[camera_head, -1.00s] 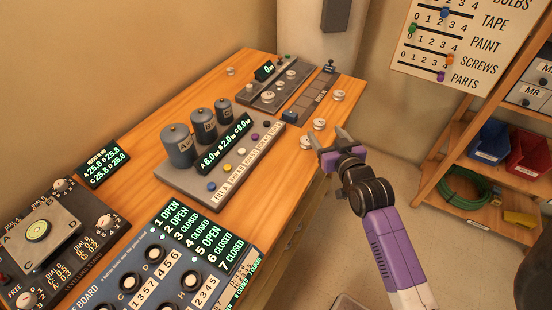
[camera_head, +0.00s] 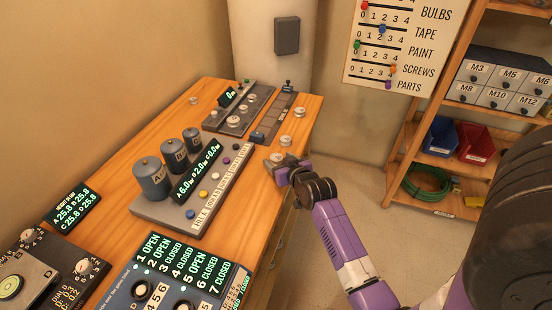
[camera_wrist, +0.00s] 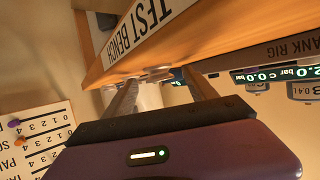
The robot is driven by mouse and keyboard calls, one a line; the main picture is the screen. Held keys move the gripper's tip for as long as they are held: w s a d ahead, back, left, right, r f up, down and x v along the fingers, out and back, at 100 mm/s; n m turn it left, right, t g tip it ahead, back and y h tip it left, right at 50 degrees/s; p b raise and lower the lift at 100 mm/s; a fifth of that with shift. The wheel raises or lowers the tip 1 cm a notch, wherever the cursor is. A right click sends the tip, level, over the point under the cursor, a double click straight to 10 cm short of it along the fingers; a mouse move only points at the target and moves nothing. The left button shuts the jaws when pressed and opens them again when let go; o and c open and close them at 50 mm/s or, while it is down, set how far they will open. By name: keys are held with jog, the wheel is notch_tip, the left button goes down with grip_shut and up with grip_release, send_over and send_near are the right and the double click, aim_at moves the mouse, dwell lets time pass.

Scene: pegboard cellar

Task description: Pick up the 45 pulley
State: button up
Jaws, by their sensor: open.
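Several small silvery discs, which look like pulleys, sit on the bench's right side in the head view: a near one (camera_head: 277,157), a middle one (camera_head: 285,140) and a far one (camera_head: 299,112). Their markings are too small to read, so I cannot tell which is the 45 pulley. My gripper (camera_head: 284,166) is at the bench's right edge, close beside the near disc. In the wrist view my gripper (camera_wrist: 163,84) has its two fingers apart, with a pale disc (camera_wrist: 155,73) beyond and between the tips. I cannot tell whether they touch.
The wooden bench (camera_head: 262,205) carries a tank rig (camera_head: 165,205) left of my gripper and a grey slotted rail (camera_head: 275,118) behind the discs. A shelf with a blue bin (camera_head: 440,137) and a red bin (camera_head: 474,143) stands right. Floor is clear between.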

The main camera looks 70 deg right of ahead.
jog(key=shift+w+d+f, duration=0.2)
jog(key=shift+w+d, duration=0.15)
jog(key=c, duration=1.3)
grip_shut()
jog(key=shift+r, duration=0.1)
